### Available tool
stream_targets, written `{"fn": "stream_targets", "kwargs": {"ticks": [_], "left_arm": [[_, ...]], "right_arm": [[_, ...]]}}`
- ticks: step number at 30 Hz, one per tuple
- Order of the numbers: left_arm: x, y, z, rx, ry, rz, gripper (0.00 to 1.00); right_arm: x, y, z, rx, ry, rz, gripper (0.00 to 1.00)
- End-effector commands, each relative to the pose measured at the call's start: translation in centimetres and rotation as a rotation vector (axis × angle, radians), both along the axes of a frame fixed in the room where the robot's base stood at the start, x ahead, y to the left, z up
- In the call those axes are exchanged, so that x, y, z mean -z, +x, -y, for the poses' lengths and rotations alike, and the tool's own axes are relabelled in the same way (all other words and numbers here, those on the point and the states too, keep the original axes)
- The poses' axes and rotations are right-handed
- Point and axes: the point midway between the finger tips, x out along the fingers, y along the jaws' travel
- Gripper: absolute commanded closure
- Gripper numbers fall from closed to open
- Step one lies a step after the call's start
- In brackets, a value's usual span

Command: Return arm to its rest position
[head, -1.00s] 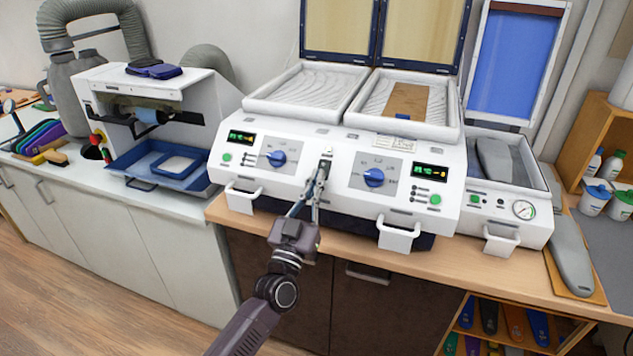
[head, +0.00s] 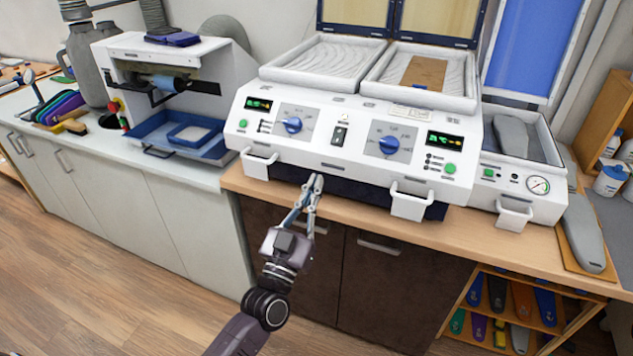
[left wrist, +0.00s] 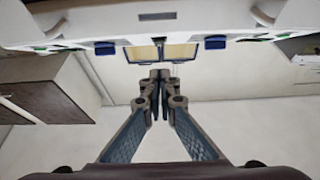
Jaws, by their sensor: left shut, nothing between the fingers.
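My left gripper (head: 314,184) is shut and empty. In the head view it is in front of the white forming machine (head: 330,165), below its front panel and over the wooden counter's front edge. In the left wrist view the closed fingertips (left wrist: 160,76) meet in the middle of the picture, with the machine's front across the top. The machine's central black switch (head: 339,136) is uncovered, between two blue knobs. My right gripper is not in view.
Two open trays sit on the machine under raised lids; the right one holds a brown board (head: 425,72). A vacuum unit with a gauge (head: 538,185) stands to the right. A white machine with a blue tray (head: 188,138) stands left. The floor (head: 110,270) at front left is clear.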

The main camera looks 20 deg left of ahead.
Motion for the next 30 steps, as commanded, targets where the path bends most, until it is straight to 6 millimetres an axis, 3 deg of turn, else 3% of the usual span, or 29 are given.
{"fn": "stream_targets", "kwargs": {"ticks": [3,10,14,17,23,26,30], "left_arm": [[0.0,0.0,0.0,0.0,0.0,0.0,1.0],[0.0,0.0,0.0,0.001,0.001,-0.002,1.0],[2.5,0.4,0.2,0.006,0.013,-0.051,1.0],[7.5,0.7,0.6,0.02,0.034,-0.153,1.0],[22.5,-0.9,1.3,0.057,0.089,-0.46,1.0],[29.9,-3.3,1.4,0.073,0.109,-0.615,1.0],[39.5,-8.2,1.3,0.093,0.136,-0.835,1.0]], "right_arm": [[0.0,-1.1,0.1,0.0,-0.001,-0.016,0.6],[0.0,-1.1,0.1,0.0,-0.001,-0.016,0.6],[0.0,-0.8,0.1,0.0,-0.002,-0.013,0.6],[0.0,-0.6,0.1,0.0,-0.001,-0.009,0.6],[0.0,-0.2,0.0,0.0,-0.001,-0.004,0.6],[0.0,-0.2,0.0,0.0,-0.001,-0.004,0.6],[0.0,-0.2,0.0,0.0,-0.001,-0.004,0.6]]}}
